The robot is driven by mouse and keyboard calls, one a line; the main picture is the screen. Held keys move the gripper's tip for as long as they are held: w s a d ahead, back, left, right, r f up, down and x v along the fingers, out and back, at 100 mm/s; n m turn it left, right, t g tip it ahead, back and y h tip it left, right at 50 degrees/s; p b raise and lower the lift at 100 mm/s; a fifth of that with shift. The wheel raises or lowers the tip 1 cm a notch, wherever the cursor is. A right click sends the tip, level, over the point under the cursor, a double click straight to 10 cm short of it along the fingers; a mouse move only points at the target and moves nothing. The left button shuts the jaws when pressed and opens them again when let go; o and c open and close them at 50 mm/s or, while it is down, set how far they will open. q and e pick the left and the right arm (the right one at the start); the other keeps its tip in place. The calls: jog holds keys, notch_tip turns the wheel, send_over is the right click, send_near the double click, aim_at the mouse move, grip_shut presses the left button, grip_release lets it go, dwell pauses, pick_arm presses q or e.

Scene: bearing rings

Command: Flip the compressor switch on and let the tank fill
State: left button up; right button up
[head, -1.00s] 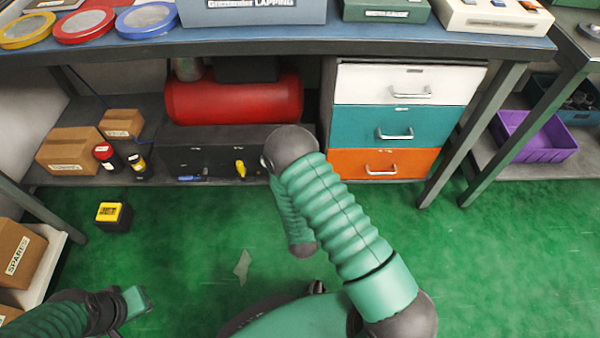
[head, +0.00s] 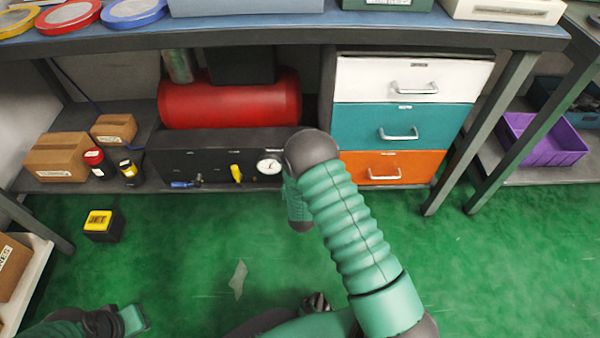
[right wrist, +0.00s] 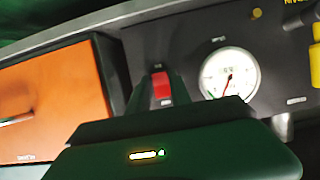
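The red compressor tank (head: 230,101) lies on the shelf under the bench, above a black control panel (head: 217,146). The panel carries a white round gauge (head: 268,165), a yellow valve handle (head: 236,173) and a blue-handled fitting (head: 184,184). In the right wrist view a red switch (right wrist: 161,87) sits on the panel beside the gauge (right wrist: 230,75), just beyond my right gripper (right wrist: 165,108). I cannot tell whether they touch, nor the gripper's opening. My right arm hides the switch in the head view. My left gripper (head: 133,319) is low at left, its opening unclear.
A drawer cabinet (head: 410,110) stands right of the panel. Cardboard boxes (head: 62,157) and two small cans (head: 97,163) are at left on the shelf. A black and yellow box (head: 102,225) sits on the green floor. A purple bin (head: 545,140) is at far right.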

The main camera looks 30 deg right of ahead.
grip_shut()
jog(key=t+b, duration=0.1)
jog(key=t+h+b, duration=0.1)
jog(key=b, duration=0.1)
jog(key=shift+f+t+h, duration=0.3)
jog(key=shift+f, duration=0.1)
jog(key=o, duration=0.5)
grip_release()
jog(key=shift+o, duration=0.2)
